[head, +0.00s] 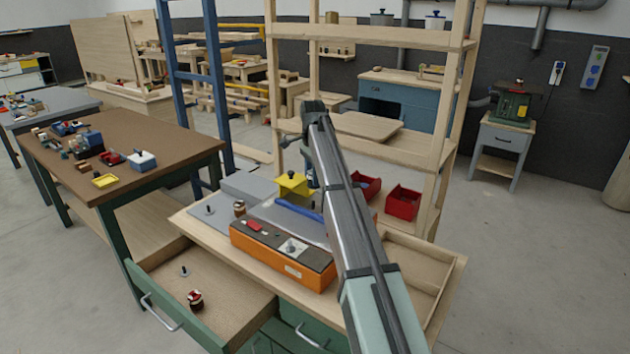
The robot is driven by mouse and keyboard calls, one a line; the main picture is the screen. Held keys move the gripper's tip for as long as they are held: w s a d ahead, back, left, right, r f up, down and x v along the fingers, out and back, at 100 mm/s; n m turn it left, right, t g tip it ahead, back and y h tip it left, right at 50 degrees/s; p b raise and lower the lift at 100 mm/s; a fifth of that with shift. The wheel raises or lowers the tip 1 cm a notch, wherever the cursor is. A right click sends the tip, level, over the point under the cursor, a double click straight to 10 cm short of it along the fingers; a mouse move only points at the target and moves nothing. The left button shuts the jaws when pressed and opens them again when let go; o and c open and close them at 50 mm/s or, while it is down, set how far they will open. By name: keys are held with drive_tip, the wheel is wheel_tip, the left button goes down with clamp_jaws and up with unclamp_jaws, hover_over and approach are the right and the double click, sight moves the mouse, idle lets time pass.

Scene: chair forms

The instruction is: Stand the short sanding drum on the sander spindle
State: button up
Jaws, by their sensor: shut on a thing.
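My arm rises from the lower right across the orange machine. My gripper (311,178) shows only as a dark sliver beside the arm, low over the bench near a yellow block. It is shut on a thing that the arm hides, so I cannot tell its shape. An orange machine (265,262) with a dark top, a red switch and a pale round fitting (291,247) stands on the bench. A small upright peg (209,210) stands on a grey plate. A small brown cylinder (239,208) stands by the machine. I cannot tell which upright part is the sander spindle.
The yellow block (293,185) and two red bins (403,202) (367,186) stand behind the machine. An open drawer (225,318) at front left holds a small peg (184,271) and a red-and-dark piece (195,299). Wooden shelf posts (446,150) rise behind the bench.

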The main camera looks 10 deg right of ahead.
drive_tip(key=m, duration=0.2)
drive_tip(key=w+m, duration=0.1)
drive_tip(key=m, duration=0.1)
drive_tip(key=shift+r, duration=0.1)
drive_tip(key=m, duration=0.5)
drive_tip(key=shift+w+m, duration=0.1)
drive_tip(key=shift+m, duration=0.3)
drive_tip(key=shift+f, duration=2.6)
drive_tip(key=shift+f, duration=2.1)
drive_tip(key=o, duration=1.6)
drive_tip(key=shift+r, duration=0.1)
drive_tip(key=shift+r, duration=3.45)
